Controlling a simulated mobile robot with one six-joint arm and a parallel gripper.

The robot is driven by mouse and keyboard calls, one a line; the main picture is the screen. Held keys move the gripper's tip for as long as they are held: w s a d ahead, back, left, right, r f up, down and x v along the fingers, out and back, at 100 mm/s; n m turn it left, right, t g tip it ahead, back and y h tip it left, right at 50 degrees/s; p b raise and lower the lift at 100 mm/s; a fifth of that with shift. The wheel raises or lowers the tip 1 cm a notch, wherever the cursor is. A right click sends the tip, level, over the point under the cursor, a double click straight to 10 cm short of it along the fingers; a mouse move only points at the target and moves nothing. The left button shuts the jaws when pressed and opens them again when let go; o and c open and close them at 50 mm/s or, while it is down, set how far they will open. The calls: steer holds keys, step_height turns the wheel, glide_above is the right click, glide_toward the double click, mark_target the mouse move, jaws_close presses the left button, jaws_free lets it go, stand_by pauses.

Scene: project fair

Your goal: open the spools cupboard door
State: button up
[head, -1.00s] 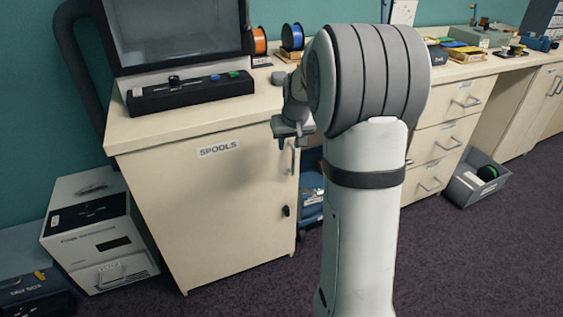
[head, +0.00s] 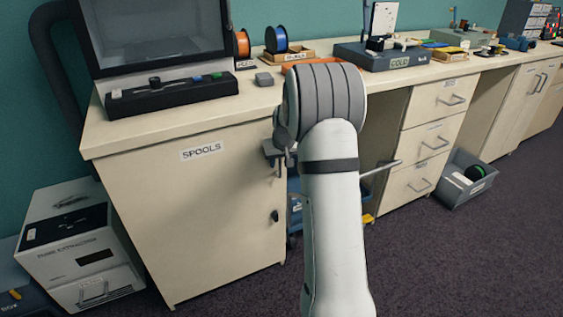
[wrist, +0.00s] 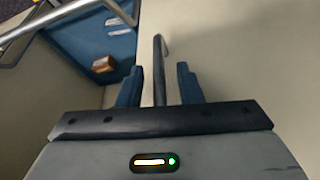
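The spools cupboard door (head: 205,215) is pale cream, with a "SPOOLS" label (head: 201,151), and looks closed in the head view. Its grey bar handle (wrist: 159,66) is near the door's right edge. In the wrist view the handle lies between the two blue fingers of my gripper (wrist: 158,84). The fingers are apart, with a gap on each side of the bar. In the head view my gripper (head: 271,152) is at the door's upper right, partly hidden by my arm. A small black catch (head: 275,215) sits lower on the door's right edge.
A dark-framed machine (head: 155,40) and a black control panel (head: 170,95) stand on the counter above. A white fume extractor (head: 80,245) stands on the floor left of the cupboard. Blue items (wrist: 95,45) are right of the door. The carpet in front is clear.

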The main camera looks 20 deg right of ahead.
steer(key=shift+c, duration=0.2)
jaws_close()
stand_by(0.3)
steer(key=shift+d, duration=0.1)
